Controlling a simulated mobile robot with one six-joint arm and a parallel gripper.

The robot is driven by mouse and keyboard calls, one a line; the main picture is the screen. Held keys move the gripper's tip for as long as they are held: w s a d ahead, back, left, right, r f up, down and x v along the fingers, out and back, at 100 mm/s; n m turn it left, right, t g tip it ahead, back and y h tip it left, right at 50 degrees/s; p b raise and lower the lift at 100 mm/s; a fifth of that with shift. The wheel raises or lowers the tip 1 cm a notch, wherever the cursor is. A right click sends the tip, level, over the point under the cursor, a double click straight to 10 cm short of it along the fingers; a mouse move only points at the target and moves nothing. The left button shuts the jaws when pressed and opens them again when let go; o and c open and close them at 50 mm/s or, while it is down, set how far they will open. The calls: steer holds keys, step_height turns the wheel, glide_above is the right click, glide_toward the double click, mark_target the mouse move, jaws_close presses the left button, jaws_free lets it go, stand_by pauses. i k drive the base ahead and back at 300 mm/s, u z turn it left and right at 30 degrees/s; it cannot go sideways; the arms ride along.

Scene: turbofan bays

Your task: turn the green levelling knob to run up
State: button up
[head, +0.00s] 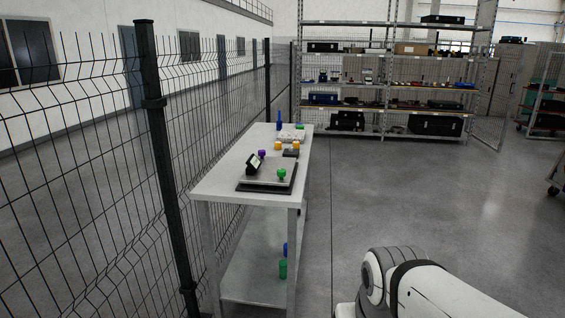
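A green knob (282,174) stands on the near right part of a flat grey plate with a dark base (262,188), on top of a light workbench. I take it for the levelling knob, but its marks are too small to read. A purple knob (262,153) stands on the far side of the same plate. A small black box with a pale face (253,164) sits tilted at the plate's left. Part of my white arm shows at the lower right, apart from the bench. My gripper is not in view.
The workbench (225,183) stands along a wire mesh fence (90,170) on its left. Orange knobs (278,146) and a blue item (279,121) are farther back. Green and blue items sit on its lower shelf. Open floor (430,210) lies to the right; loaded shelving (385,90) stands behind.

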mark_target(281, 173)
steer(key=z, duration=0.35)
steer(key=i, duration=2.25)
steer(key=u, duration=0.15)
